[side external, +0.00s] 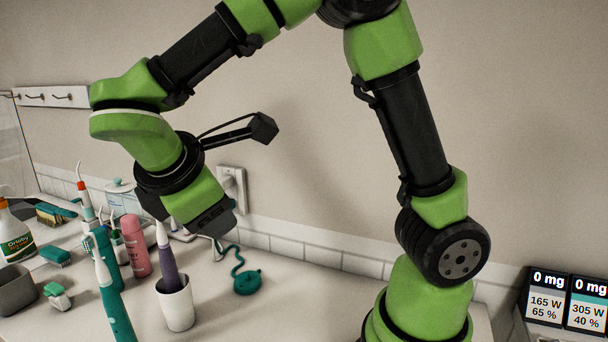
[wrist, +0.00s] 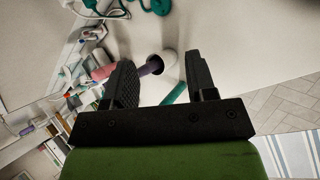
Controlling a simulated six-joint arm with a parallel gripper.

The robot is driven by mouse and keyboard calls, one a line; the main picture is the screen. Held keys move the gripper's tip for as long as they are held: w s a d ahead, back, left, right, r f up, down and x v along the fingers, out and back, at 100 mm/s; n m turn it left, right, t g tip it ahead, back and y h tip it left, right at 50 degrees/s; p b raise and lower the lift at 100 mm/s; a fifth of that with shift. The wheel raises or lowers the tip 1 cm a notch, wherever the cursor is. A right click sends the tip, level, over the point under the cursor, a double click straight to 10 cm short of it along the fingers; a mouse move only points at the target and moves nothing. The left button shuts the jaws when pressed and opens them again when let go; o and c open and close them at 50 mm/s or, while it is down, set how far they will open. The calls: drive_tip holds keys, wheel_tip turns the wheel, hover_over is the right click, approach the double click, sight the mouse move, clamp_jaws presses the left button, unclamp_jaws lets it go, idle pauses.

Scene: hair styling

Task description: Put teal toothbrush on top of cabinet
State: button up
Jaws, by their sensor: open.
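A teal toothbrush (side external: 116,312) with a white neck stands upright, tilted, at the front left of the counter in the side view. Another teal-handled brush (side external: 103,243) with a white and red top stands behind it. My gripper (side external: 208,222) is above the counter, up and right of these brushes; its fingers are hard to make out there. In the wrist view my gripper (wrist: 158,72) is open and empty. A teal handle (wrist: 177,93) shows beyond the gap, partly hidden by the right finger. I cannot pick out a cabinet with certainty.
A purple brush (side external: 167,256) stands in a white cup (side external: 177,305) just below my gripper. A pink bottle (side external: 136,246), a spray bottle (side external: 15,237) and a grey bin (side external: 15,290) crowd the left. A teal corded item (side external: 247,282) lies right; the counter beyond is clear.

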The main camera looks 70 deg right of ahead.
drive_tip(key=s+r+m+t+y, duration=0.2)
drive_tip(key=s+m+t+y, duration=0.1)
drive_tip(key=s+m, duration=0.3)
drive_tip(key=s+d+r+m+t+y, duration=0.1)
drive_tip(key=s+r+m+t+y, duration=0.1)
drive_tip(key=s+m+y, duration=0.4)
drive_tip(key=r+m, duration=0.1)
drive_tip(key=m, duration=0.3)
drive_tip(key=shift+s+d+r+t, duration=0.15)
drive_tip(key=shift+s+d+t, duration=0.15)
drive_tip(key=shift+t, duration=0.1)
